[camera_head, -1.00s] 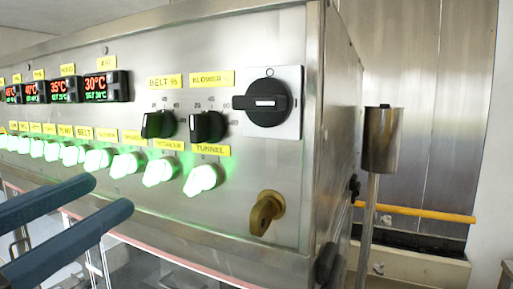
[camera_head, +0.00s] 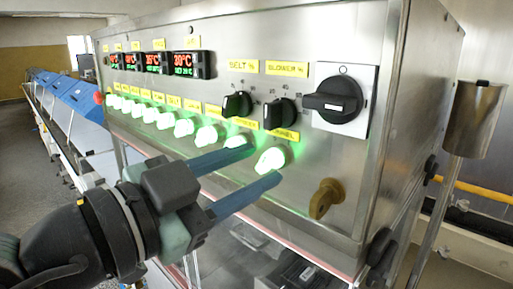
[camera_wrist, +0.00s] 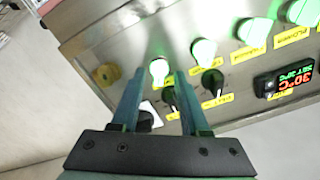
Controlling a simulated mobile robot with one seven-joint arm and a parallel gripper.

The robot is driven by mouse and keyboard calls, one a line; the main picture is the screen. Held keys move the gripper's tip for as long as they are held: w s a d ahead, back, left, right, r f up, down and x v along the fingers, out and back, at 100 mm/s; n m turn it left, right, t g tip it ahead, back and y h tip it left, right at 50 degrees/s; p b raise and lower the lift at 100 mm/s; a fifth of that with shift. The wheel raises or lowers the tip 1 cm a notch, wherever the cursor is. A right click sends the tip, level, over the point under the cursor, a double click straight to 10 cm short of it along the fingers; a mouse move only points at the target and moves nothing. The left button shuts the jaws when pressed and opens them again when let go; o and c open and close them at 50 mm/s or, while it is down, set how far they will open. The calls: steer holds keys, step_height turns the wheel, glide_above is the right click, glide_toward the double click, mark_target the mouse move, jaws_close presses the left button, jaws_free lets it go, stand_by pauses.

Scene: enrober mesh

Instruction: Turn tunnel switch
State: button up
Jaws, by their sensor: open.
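The tunnel switch (camera_head: 270,160) is a green-lit knob at the right end of the lower row on the steel panel, below the yellow TUNNEL label (camera_head: 283,133). My gripper (camera_head: 265,165) is open and empty, with its two blue fingers pointing at this knob. In the wrist view, the lit tunnel knob (camera_wrist: 159,68) shows between the two fingertips (camera_wrist: 160,79), slightly beyond them. I cannot tell whether the fingers touch it.
A neighbouring lit knob (camera_head: 237,142) is close to the left finger. A brass key switch (camera_head: 326,197) is at lower right. Black dials (camera_head: 281,112) and a large black rotary switch (camera_head: 334,98) are above. A steel post (camera_head: 470,118) stands right of the cabinet.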

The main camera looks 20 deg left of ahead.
steer(key=shift+w+d, duration=0.35)
steer(key=shift+w, duration=0.3)
jaws_close()
steer(key=n+p, duration=0.1)
steer(key=n, duration=0.2)
steer(key=n+p, duration=0.1)
steer(key=n, duration=0.2)
steer(key=shift+r+n, duration=0.2)
steer(key=shift+n, duration=0.1)
steer(key=n+p, duration=0.2)
steer(key=n, duration=0.3)
steer(key=shift+a, duration=0.1)
steer(key=shift+n, duration=0.3)
